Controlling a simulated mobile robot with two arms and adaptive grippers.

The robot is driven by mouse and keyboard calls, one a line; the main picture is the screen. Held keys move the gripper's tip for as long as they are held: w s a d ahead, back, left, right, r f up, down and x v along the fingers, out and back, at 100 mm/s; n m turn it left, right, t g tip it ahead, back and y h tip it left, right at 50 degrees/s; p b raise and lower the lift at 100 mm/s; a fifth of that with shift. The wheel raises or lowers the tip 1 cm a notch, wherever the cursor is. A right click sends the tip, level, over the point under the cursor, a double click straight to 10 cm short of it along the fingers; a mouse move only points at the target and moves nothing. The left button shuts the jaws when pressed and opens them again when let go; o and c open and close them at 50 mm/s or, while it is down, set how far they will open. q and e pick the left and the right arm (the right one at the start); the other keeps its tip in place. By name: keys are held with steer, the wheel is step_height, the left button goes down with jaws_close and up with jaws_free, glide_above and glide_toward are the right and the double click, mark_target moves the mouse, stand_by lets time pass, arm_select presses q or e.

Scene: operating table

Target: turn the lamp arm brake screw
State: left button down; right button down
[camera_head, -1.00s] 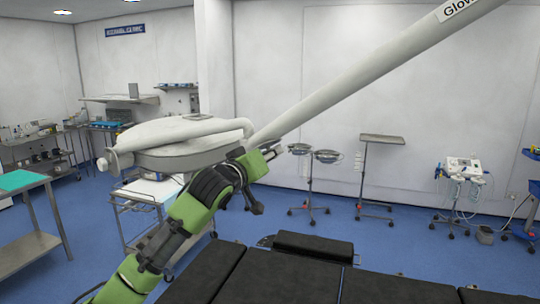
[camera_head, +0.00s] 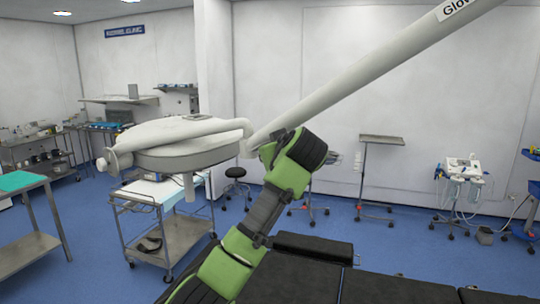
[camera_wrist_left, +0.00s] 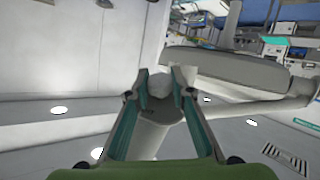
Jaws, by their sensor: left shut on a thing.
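The lamp (camera_head: 185,157) is a pale, round-edged head in the head view, and its long white arm (camera_head: 380,72) rises from it to the upper right. My right gripper is not in view.
The black operating table (camera_head: 290,278) lies below my left arm. A steel trolley (camera_head: 165,225) stands under the lamp head. A stand with a flat tray (camera_head: 382,140) is near the back wall. Open air surrounds the lamp arm on the right.

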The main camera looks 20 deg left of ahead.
arm_select(q)
steer(key=shift+d+n+g+y, duration=0.1)
steer(key=shift+n+g+y, duration=0.2)
steer(key=shift+g+y, duration=0.2)
stand_by(0.3)
steer(key=c, duration=1.8)
jaws_free()
steer(key=shift+o, duration=0.2)
steer(key=v, duration=1.2)
steer(key=shift+w, duration=0.2)
